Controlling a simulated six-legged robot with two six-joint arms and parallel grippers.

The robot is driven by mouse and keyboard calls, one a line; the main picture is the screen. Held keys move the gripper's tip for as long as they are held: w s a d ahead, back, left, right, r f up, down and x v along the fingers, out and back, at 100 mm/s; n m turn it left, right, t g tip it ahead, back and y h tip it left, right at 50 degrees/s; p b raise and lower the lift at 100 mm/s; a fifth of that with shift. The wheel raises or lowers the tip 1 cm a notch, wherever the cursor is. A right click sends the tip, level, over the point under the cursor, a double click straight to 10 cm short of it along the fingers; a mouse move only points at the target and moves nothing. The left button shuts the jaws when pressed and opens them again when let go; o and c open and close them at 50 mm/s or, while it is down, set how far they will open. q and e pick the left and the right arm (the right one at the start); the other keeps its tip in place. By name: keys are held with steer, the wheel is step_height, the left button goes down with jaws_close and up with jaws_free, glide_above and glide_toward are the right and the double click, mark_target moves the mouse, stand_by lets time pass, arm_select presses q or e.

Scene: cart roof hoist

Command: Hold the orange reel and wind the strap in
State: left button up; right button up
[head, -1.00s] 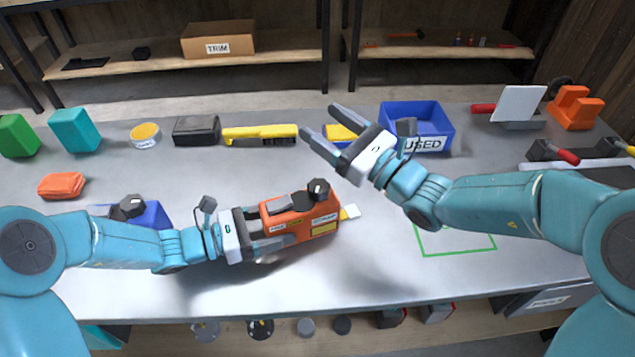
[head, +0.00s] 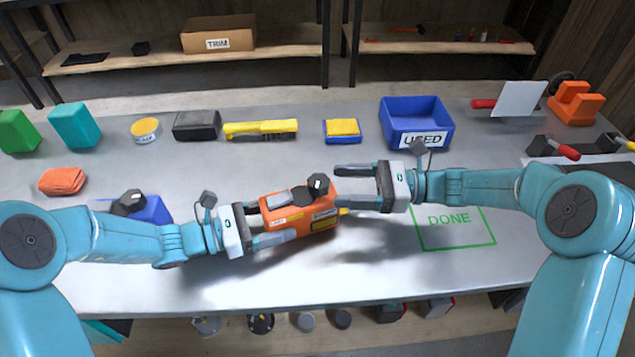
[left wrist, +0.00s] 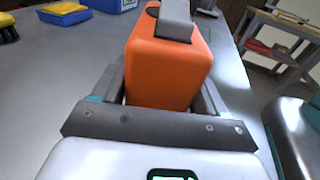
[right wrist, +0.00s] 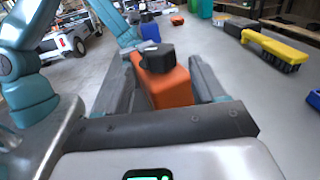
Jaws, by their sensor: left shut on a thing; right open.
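The orange reel (head: 300,215) is a boxy orange case with labels, a grey crank arm and a black knob (head: 318,184) on top. My left gripper (head: 262,222) is shut on its left end; the left wrist view shows the orange case (left wrist: 170,65) between the fingers. My right gripper (head: 345,187) is open at the reel's right end, fingers pointing left. In the right wrist view the black knob (right wrist: 158,57) and the case (right wrist: 170,88) appear between the open fingers. A little yellow shows at the reel's right end; the strap itself is mostly hidden.
A green DONE outline (head: 455,247) lies right of the reel. A blue USED bin (head: 417,108), yellow sponge (head: 342,130), yellow brush (head: 260,130) and black box (head: 197,126) stand at the back. An orange cloth (head: 62,181) lies at left. The table's front strip is clear.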

mark_target(330, 185)
steer(key=a, duration=0.6)
steer(key=shift+w, duration=0.3)
steer(key=c, duration=1)
steer(key=shift+o, duration=0.2)
